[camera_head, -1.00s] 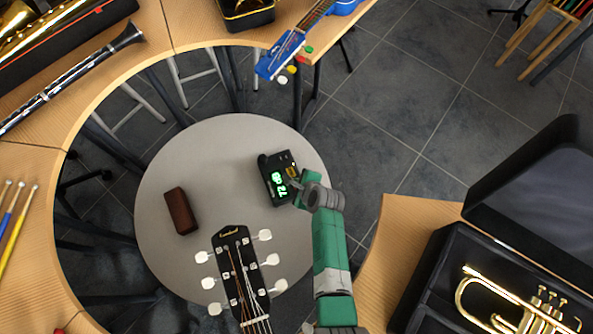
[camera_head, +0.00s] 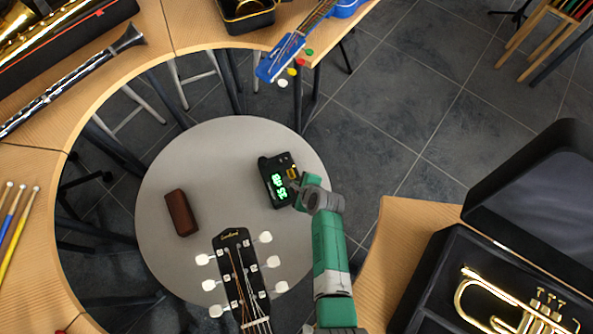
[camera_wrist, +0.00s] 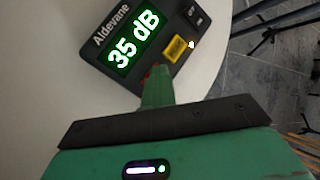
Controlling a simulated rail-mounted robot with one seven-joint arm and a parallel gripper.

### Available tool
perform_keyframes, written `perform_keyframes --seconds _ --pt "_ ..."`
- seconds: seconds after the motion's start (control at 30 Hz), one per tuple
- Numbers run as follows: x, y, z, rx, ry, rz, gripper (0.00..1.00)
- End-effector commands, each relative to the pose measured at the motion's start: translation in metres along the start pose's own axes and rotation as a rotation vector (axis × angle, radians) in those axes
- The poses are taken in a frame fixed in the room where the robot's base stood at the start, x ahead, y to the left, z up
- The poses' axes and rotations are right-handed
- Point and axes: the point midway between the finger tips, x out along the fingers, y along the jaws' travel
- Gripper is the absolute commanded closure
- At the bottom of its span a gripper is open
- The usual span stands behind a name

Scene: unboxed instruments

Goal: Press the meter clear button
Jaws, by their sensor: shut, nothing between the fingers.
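A black sound-level meter (camera_head: 268,172) stands on the round grey table, with its green-lit display facing up. In the wrist view the meter (camera_wrist: 97,58) is labelled "Aldevane" and its display (camera_wrist: 134,40) reads 35 dB. It has a yellow button (camera_wrist: 177,48), a black rocker switch (camera_wrist: 195,17) and a small red part (camera_wrist: 149,72) at its near edge. My gripper (camera_head: 293,184) is shut and empty at the meter's right side. In the wrist view its fingertips (camera_wrist: 158,70) lie over the meter's near edge beside the red part, partly covering it. I cannot tell whether they touch.
A brown case (camera_head: 181,212) lies on the left of the round table (camera_head: 225,150). A guitar headstock (camera_head: 238,265) reaches over the table's front. A curved wooden desk with instruments surrounds the left and back. An open trumpet case (camera_head: 440,280) is at the right.

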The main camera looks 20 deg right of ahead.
Motion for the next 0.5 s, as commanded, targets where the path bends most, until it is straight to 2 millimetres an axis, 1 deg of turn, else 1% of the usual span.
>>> perform_keyframes --seconds 0.03,0.37,0.5 --pt "-0.004 -0.001 0.002 0.000 0.000 0.003 1.00" --pt "-0.007 -0.006 0.005 -0.002 -0.002 -0.003 1.00" --pt "-0.016 -0.011 0.010 -0.002 -0.002 -0.004 1.00"
